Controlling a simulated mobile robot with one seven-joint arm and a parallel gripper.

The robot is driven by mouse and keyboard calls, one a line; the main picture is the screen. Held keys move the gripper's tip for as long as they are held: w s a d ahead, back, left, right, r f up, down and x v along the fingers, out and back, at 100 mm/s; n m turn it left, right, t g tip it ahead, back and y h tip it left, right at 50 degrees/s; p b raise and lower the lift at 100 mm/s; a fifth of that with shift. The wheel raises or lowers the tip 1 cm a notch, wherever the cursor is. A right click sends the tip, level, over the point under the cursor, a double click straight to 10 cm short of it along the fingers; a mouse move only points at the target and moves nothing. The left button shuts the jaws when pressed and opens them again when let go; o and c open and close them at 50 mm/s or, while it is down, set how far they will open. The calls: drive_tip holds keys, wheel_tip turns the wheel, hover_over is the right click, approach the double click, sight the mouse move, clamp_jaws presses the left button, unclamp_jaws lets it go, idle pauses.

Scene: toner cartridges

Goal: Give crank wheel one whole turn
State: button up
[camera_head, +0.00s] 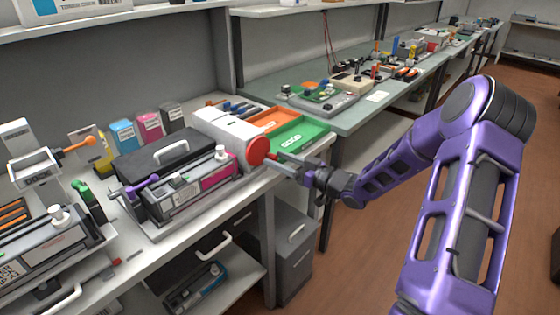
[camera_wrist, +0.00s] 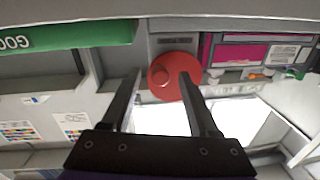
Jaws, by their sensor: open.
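The crank wheel is a red disc (camera_head: 257,151) on the end of a white box-shaped housing (camera_head: 222,128) at the bench's front edge. In the wrist view the red wheel (camera_wrist: 173,88) faces me, with a small round red knob (camera_wrist: 160,75) left of its middle. My gripper (camera_head: 281,161) is level with the wheel, just in front of it. Its two dark fingers are open and empty. In the wrist view the knob appears between the fingertips (camera_wrist: 159,79), and the right finger overlaps the disc's right part. I cannot tell whether a finger touches the wheel.
Green (camera_head: 299,134) and orange (camera_head: 279,118) trays lie behind the wheel. A toner cartridge with a magenta label (camera_head: 200,183) sits in a holder to its left. A grey drawer cabinet (camera_head: 295,255) stands under the bench.

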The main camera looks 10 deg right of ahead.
drive_tip(key=shift+c, duration=0.3)
clamp_jaws()
